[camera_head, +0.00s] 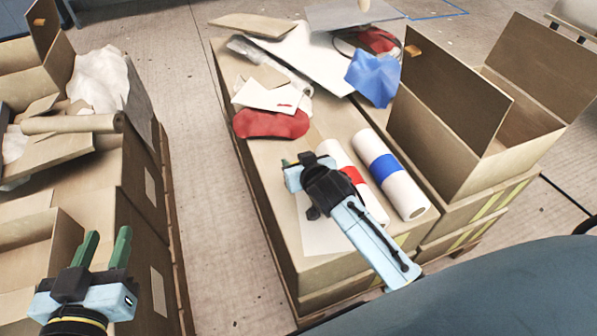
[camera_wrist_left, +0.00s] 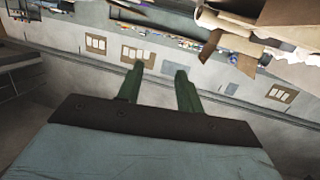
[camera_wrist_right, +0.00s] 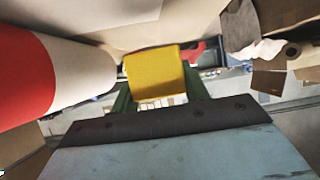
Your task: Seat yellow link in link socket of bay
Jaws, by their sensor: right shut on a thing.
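A yellow block-like link (camera_wrist_right: 155,73) is held between the green fingers of my right gripper (camera_head: 291,162), as the right wrist view shows. In the head view that gripper is over the middle pallet, just left of the red-banded roll, and I cannot make out the link there. My left gripper (camera_head: 105,247) is low at the left, beside the left stack of boxes. Its two green fingers stand apart with nothing between them, and the left wrist view (camera_wrist_left: 160,74) shows the same. I cannot make out a bay or link socket in any view.
A white roll with a red band (camera_head: 350,178) and one with a blue band (camera_head: 391,172) lie right of my right gripper. A tall open carton (camera_head: 440,135) stands beyond them. Red bundle (camera_head: 271,123), blue cloth (camera_head: 374,77) and sheets lie behind. Bare floor (camera_head: 200,150) separates the pallets.

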